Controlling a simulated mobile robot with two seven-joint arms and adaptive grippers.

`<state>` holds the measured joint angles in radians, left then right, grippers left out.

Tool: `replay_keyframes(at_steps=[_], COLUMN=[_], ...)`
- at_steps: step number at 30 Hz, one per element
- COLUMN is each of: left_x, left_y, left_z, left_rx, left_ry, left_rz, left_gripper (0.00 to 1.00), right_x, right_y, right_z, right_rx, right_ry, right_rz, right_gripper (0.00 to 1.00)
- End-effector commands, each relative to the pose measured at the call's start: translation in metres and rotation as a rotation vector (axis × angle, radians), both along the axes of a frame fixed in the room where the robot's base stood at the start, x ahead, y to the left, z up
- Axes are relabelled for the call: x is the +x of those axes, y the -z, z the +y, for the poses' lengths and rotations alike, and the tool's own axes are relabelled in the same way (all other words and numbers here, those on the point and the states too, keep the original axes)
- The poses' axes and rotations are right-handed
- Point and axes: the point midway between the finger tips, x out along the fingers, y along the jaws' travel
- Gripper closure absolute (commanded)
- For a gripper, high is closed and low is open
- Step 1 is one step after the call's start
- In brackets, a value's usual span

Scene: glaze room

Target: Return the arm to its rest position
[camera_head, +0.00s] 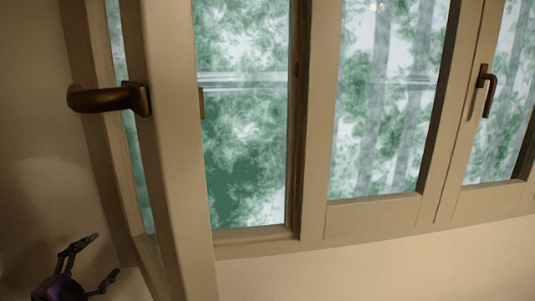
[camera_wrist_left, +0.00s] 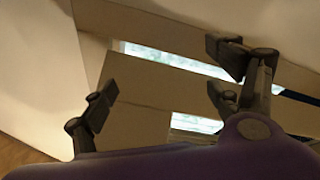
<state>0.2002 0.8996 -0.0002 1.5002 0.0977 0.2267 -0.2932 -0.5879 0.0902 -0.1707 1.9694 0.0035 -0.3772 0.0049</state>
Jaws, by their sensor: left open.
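My left gripper (camera_head: 104,256) is at the bottom left of the head view, with its dark fingers spread and nothing between them. It is in front of the wall, below and left of the window handle, and apart from it. In the left wrist view the open left gripper (camera_wrist_left: 160,72) shows its fingers apart, with pale window frame bars and the wall beyond. Most of the left arm is outside the head view. My right gripper is in neither view.
A window sash (camera_head: 180,160) stands swung open at the left, with a bronze handle (camera_head: 105,98). A closed window pane (camera_head: 385,100) and another handle (camera_head: 487,90) are at the right. Bare wall (camera_head: 400,268) runs below the frame.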

Motion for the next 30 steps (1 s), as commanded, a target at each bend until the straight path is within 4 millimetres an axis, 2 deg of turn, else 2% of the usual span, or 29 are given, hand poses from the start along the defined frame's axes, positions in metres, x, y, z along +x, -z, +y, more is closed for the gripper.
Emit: replay_keyframes(at_steps=[1, 3, 6, 10, 11, 12, 17, 20, 24, 27, 30], left_x=[0.002, 0.001, -0.006, -0.023, -0.030, -0.040, -0.081, -0.114, -0.177, -0.230, -0.284], left_y=[0.017, 0.039, 0.063, 0.089, 0.101, 0.118, 0.174, 0.211, 0.265, 0.296, 0.317], left_z=[0.017, 0.039, 0.069, 0.106, 0.105, 0.092, 0.053, 0.023, -0.034, -0.081, -0.130], left_rx=[-0.021, -0.051, -0.092, -0.139, -0.153, -0.168, -0.231, -0.283, -0.386, -0.478, -0.582], left_ry=[-0.070, -0.170, -0.305, -0.483, -0.498, -0.485, -0.462, -0.449, -0.438, -0.439, -0.451], left_rz=[0.075, 0.168, 0.273, 0.379, 0.400, 0.419, 0.495, 0.550, 0.642, 0.708, 0.767], left_gripper=[0.17, 0.17, 0.17, 0.17, 0.17, 0.17, 0.17, 0.17, 0.17, 0.17, 0.17], right_x=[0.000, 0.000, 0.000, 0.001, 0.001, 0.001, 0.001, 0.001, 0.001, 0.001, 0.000], right_y=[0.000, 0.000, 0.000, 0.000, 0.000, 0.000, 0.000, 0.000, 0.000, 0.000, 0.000], right_z=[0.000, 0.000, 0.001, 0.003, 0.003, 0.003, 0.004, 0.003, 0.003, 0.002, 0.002], right_rx=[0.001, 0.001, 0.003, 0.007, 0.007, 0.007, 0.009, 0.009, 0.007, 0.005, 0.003], right_ry=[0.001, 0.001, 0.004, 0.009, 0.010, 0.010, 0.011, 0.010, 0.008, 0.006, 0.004], right_rz=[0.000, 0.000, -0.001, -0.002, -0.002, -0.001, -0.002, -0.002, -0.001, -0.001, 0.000], right_gripper=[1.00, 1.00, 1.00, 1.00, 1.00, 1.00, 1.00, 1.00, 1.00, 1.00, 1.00])
